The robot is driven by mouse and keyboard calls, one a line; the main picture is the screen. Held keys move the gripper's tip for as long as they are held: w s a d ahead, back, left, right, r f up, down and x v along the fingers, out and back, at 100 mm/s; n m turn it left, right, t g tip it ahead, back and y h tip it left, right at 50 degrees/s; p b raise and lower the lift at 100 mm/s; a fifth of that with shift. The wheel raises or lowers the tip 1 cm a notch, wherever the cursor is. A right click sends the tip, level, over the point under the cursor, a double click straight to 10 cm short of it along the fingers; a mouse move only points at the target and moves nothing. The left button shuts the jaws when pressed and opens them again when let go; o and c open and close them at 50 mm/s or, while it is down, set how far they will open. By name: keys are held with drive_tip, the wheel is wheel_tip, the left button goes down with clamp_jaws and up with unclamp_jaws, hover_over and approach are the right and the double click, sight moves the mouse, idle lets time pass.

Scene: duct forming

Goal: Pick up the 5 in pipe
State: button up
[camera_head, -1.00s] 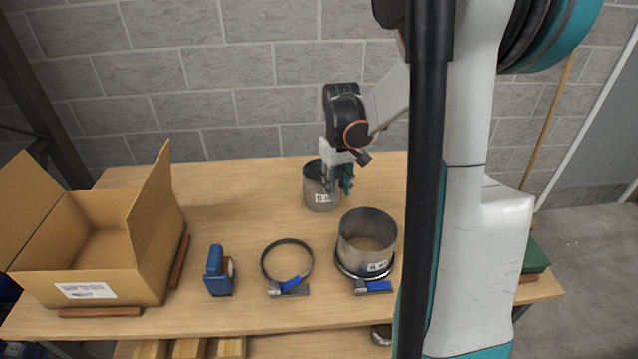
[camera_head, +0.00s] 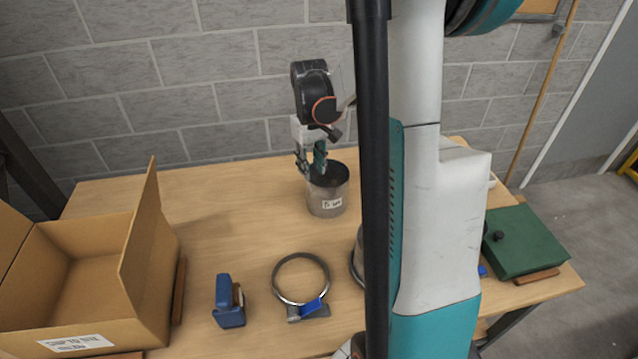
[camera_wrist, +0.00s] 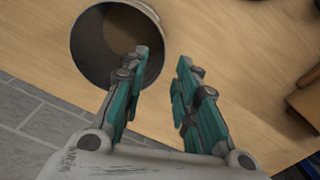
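A grey metal pipe (camera_head: 327,194) with a white label stands upright near the back of the table. The label looks like "5 in" but is hard to read. In the wrist view the round open end of the pipe (camera_wrist: 85,48) shows at the upper left. My gripper (camera_head: 312,170) is open and empty at the left part of the pipe's rim. In the wrist view one finger of my gripper (camera_wrist: 165,60) overlaps the opening and the other is outside it, with the rim's edge between them. I cannot tell whether either finger touches the pipe.
An open cardboard box (camera_head: 95,275) stands at the left. A blue tool (camera_head: 229,302) and a ring clamp with a blue handle (camera_head: 302,281) lie in front. A second pipe is mostly hidden behind my arm. A green case (camera_head: 524,240) is at the right. The wall is close behind.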

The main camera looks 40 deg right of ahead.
drive_tip(key=shift+w+f+b, duration=0.15)
drive_tip(key=shift+f+b, duration=0.95)
drive_tip(key=shift+f, duration=2.35)
drive_tip(key=shift+w+f+b, duration=0.1)
drive_tip(key=shift+f+b, duration=0.95)
drive_tip(key=shift+f, duration=2.35)
clamp_jaws()
